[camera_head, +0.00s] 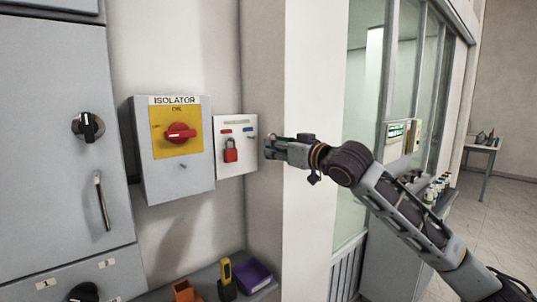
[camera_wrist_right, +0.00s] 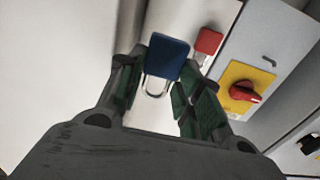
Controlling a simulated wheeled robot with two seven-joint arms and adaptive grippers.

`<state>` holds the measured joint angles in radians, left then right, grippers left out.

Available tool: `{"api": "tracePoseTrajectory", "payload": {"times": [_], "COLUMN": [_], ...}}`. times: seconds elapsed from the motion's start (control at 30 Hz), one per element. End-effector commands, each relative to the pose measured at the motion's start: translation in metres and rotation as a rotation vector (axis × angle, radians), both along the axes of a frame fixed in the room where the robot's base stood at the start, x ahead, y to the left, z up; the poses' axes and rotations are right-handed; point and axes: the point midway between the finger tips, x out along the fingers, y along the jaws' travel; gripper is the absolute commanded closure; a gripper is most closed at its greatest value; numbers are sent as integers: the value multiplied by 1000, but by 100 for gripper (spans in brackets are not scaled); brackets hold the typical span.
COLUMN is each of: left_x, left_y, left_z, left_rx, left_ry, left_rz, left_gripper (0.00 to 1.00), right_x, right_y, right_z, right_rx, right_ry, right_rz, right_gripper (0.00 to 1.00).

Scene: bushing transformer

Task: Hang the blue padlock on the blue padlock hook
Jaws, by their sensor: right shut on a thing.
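The white padlock board (camera_head: 222,168) hangs on the wall to the right of the isolator box. A red padlock (camera_head: 230,150) hangs on it under a red label. A blue label (camera_head: 249,130) marks the right side, with a small hook (camera_head: 250,137) below it. My right gripper (camera_head: 270,147) is just right of the board, in front of the wall corner. In the right wrist view it is shut on the blue padlock (camera_wrist_right: 168,57), whose silver shackle points back toward my palm. The blue padlock cannot be made out in the head view. My left gripper is not in view.
The isolator box (camera_head: 180,170) with its red knob stands left of the board. A protruding wall corner (camera_head: 262,195) is close beside my right gripper. A shelf below carries a yellow tool (camera_head: 226,272) and a purple bin (camera_head: 252,275).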

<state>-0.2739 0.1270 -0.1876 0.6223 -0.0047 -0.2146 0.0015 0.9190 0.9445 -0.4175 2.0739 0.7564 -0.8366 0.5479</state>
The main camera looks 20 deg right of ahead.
Motion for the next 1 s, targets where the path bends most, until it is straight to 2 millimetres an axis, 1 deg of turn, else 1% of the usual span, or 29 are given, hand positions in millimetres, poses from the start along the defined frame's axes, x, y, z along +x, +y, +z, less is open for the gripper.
{"api": "tracePoseTrajectory", "payload": {"times": [0.13, 0.4, 0.67, 1.0], "left_x": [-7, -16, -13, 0], "left_y": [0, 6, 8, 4], "left_z": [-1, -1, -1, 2], "left_rx": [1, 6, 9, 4], "left_ry": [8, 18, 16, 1], "left_rz": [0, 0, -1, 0], "left_gripper": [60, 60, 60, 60], "right_x": [2, 3, 4, 12], "right_y": [-6, -6, -6, -3], "right_z": [2, 2, 2, 1], "right_rx": [1, 1, 1, 3], "right_ry": [-1, -1, -1, 1], "right_rz": [-12, -13, -12, -11], "right_gripper": [91, 91, 91, 91]}}
